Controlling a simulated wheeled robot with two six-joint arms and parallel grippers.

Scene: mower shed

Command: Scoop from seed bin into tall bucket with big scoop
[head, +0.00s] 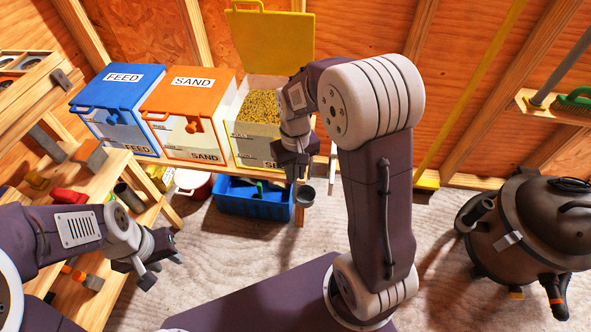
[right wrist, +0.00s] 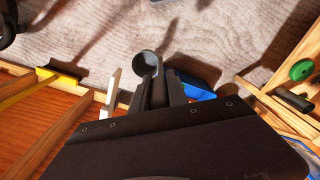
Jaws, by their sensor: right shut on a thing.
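The seed bin (head: 233,125) stands open at the right end of the bin row, its yellow lid (head: 270,40) raised and tan seed (head: 259,106) inside. My right gripper (head: 298,172) is shut on a dark grey scoop (head: 305,195), in front of the seed bin's right front. In the right wrist view the scoop (right wrist: 147,64) sits between the fingers; whether it holds seed cannot be seen. My left gripper (head: 160,270) is open and empty at the lower left. I cannot make out which container is the tall bucket; a white pot with a red rim (head: 190,190) is partly hidden.
The blue feed bin (head: 115,88) and orange sand bin (head: 190,100) are shut, left of the seed bin. A blue crate (head: 250,203) sits below. Wooden shelves (head: 100,185) stand at left, a dark vacuum-like machine (head: 535,225) at right. The floor between is clear.

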